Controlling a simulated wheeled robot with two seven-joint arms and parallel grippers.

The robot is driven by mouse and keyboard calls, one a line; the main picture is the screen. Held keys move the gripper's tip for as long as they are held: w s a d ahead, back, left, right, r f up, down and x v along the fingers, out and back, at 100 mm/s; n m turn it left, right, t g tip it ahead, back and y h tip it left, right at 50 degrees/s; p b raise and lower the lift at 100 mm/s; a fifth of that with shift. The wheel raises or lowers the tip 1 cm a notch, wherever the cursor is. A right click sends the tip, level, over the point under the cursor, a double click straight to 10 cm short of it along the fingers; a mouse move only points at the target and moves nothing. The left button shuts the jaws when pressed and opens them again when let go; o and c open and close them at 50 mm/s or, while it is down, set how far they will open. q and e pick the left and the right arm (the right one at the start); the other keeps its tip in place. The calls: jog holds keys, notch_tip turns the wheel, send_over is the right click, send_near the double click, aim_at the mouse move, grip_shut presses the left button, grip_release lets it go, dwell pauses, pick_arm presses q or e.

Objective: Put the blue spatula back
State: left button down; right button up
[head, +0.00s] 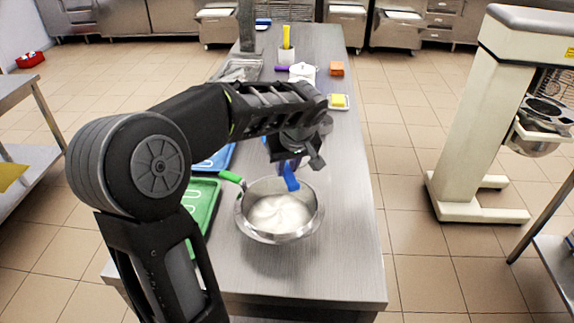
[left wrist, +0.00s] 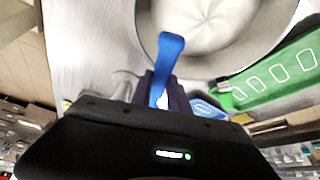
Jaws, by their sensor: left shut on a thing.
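The blue spatula (head: 290,176) is in my left gripper (head: 291,162), which is shut on it above the far rim of the metal bowl (head: 317,222). In the left wrist view the spatula (left wrist: 167,55) runs from between the dark fingers (left wrist: 163,88) toward the bowl (left wrist: 145,25), its far end overlapping the bowl's edge. The bowl holds a white, swirled content. Whether the spatula touches the bowl is unclear. A white holder (head: 286,57) with a yellow utensil (head: 286,38) upright in it stands farther back on the table. My right gripper is out of view.
A green tray (head: 203,200) and a blue tray (head: 217,160) lie left of the bowl. The table's right front (head: 350,240) is clear.

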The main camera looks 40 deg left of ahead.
pick_arm(q)
jog(key=c, duration=1.3)
grip_release()
jog(key=shift+f, duration=0.1)
jog(key=shift+o, duration=0.2)
jog(key=shift+r+p, duration=0.9)
jog(key=shift+p, duration=0.1)
jog(key=b+v, duration=0.2)
jog(key=v, duration=0.9)
jog(key=shift+s+d+r, duration=0.2)
